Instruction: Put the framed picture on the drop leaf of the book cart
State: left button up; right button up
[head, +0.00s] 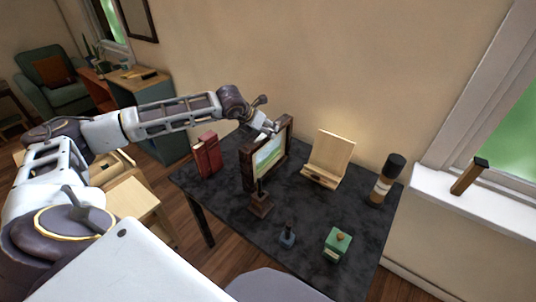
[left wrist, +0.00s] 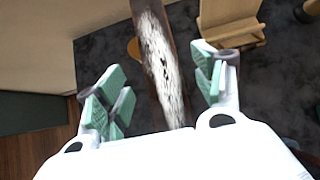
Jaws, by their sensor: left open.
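The framed picture (head: 268,157) stands upright on the dark table, its dark brown frame around a green landscape. My left gripper (head: 266,128) is at the frame's top edge. In the left wrist view the open fingers (left wrist: 160,92) are spread on either side of the frame (left wrist: 158,55), with visible gaps. A light wood piece (head: 133,198) with a flat panel stands left of the table, partly hidden by my left arm; it looks like the book cart with its leaf. My right gripper is not in view.
A desk (head: 140,88) and armchair (head: 50,80) stand farther back.

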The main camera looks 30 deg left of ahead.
pick_arm(q)
jog(key=shift+s+p+x, duration=0.2)
jog(key=shift+p+x, duration=0.3)
jog(key=shift+x, duration=2.1)
jog(key=shift+f, duration=0.2)
grip_shut()
jog(key=shift+r, duration=0.1)
